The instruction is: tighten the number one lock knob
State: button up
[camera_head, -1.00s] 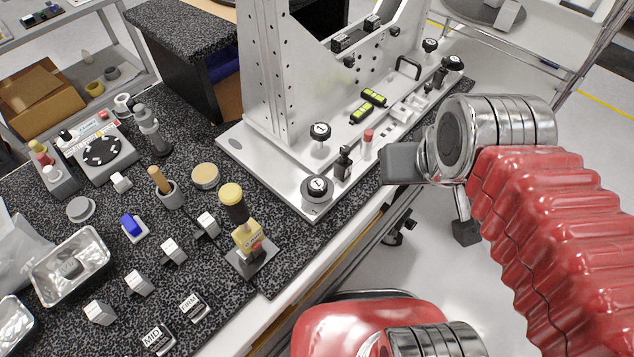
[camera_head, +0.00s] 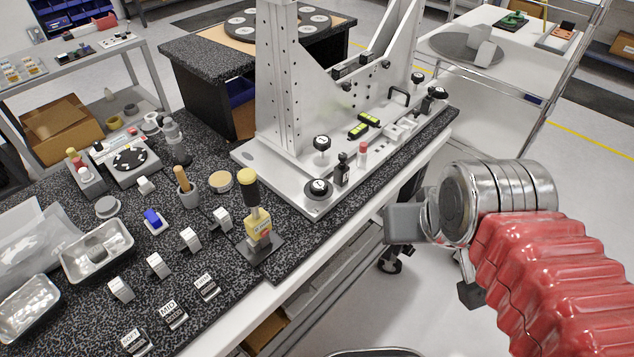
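The light metal mirror fixture (camera_head: 275,160) stands on the dark speckled table. Black lock knobs with white-marked tops sit on it: one at the near corner (camera_head: 318,188), a raised one behind it (camera_head: 322,144), and two at the far right end (camera_head: 418,78) (camera_head: 438,92). Their numbers are too small to read, so I cannot tell which is number one. My gripper (camera_head: 437,258) is right of the fixture, beyond the table's front edge and apart from every knob. Its two grey finger blocks look spread, with nothing visible between them. My wrist hides part of it.
A yellow-topped tool (camera_head: 252,200) stands left of the near knob. Foil trays (camera_head: 97,250) and small labelled blocks fill the left table. Open floor lies right of the table edge.

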aim_at(316, 189)
jog(key=u, duration=1.45)
jog(key=k, duration=0.15)
jog(key=z, duration=0.05)
jog(key=i, duration=0.5)
